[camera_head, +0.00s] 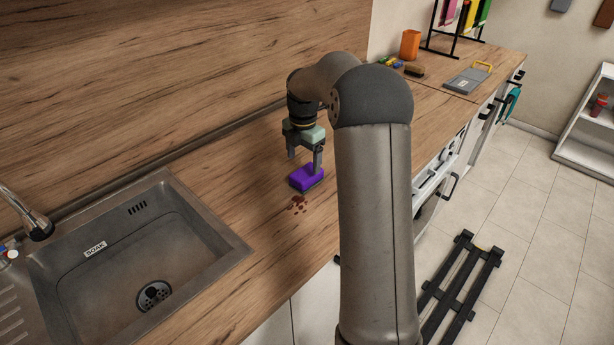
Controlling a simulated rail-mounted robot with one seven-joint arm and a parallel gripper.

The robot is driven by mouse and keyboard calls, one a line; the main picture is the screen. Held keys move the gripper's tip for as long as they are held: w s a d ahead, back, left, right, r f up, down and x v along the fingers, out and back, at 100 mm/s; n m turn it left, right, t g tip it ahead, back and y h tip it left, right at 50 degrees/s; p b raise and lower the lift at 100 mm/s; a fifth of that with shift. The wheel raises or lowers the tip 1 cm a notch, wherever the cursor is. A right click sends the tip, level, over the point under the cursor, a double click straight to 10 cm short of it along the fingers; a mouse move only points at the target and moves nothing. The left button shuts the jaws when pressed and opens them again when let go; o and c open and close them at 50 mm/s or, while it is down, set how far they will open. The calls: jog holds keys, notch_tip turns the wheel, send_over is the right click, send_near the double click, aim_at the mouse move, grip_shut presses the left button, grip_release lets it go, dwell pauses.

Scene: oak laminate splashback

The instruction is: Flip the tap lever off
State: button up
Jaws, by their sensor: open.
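The tap (27,213) is at the far left edge, over the sink; its spout shows, and its base is cut off by the frame. A small part with a blue and red mark (9,254) sits below the spout at the left edge; I cannot tell whether it is the lever. My gripper (304,164) is open, pointing down over the counter, well to the right of the tap. A purple sponge (306,178) lies on the counter just below it. I cannot tell whether a finger touches the sponge.
The steel sink (200,213) has a SOAK label and a drain. Reddish-brown spots (298,203) mark the counter beside the sponge. An orange cup (410,45), a brush (414,71) and a grey board (467,80) stand farther back. Counter between sink and gripper is clear.

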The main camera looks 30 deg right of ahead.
aim_at(305, 173)
notch_tip(305, 173, down, 6)
jog(key=shift+s+d+f+p, duration=0.15)
jog(key=shift+f+p, duration=0.05)
jog(key=shift+p, duration=0.45)
jog(key=c, duration=1.1)
jog(key=shift+r, duration=0.1)
